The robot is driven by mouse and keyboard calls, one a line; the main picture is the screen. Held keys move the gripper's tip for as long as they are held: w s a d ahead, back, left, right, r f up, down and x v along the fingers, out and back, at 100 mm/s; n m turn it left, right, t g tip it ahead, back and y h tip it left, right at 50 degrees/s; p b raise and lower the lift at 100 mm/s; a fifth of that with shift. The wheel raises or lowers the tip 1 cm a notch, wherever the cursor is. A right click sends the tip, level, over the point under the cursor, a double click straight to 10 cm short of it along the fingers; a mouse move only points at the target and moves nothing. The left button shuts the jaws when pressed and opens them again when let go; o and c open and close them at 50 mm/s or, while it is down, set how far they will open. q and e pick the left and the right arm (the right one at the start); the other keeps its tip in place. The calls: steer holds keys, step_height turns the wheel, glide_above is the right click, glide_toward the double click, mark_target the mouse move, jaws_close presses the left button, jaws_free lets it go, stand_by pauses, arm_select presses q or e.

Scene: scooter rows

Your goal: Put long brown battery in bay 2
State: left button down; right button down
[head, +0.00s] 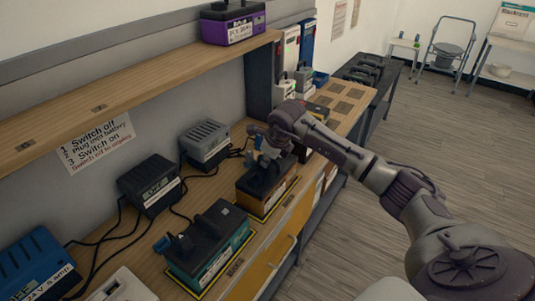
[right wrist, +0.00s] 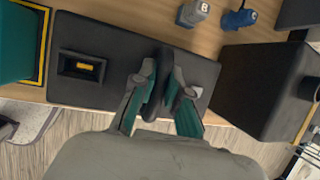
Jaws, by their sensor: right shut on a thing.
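The long brown battery (head: 256,200) has a black top, brown side and raised handle. It stands at, or just over, a yellow-outlined bay (head: 266,218) on the bench. My right gripper (head: 266,152) is shut on its handle. In the right wrist view, the fingers (right wrist: 163,92) close around the handle across the battery's black top (right wrist: 110,85). Whether its base fully touches the bench, I cannot tell. A teal battery (head: 222,257) sits in the nearer yellow-outlined bay. The bay numbers cannot be read. My left gripper is not in view.
Two chargers, one black (head: 150,185) and one grey (head: 206,144), stand behind the bays with cables. A blue charger (head: 38,268) is at the near left. A purple battery (head: 232,22) stands on the shelf. Another dark battery (right wrist: 262,88) is close beside the held one.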

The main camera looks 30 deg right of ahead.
steer(key=c, duration=1.5)
jaws_free()
steer(key=shift+s, duration=0.1)
steer(key=o, duration=0.3)
steer(key=shift+a, duration=0.1)
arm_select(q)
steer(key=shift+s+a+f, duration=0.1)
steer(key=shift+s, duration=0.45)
arm_select(e)
steer(key=shift+r, duration=0.1)
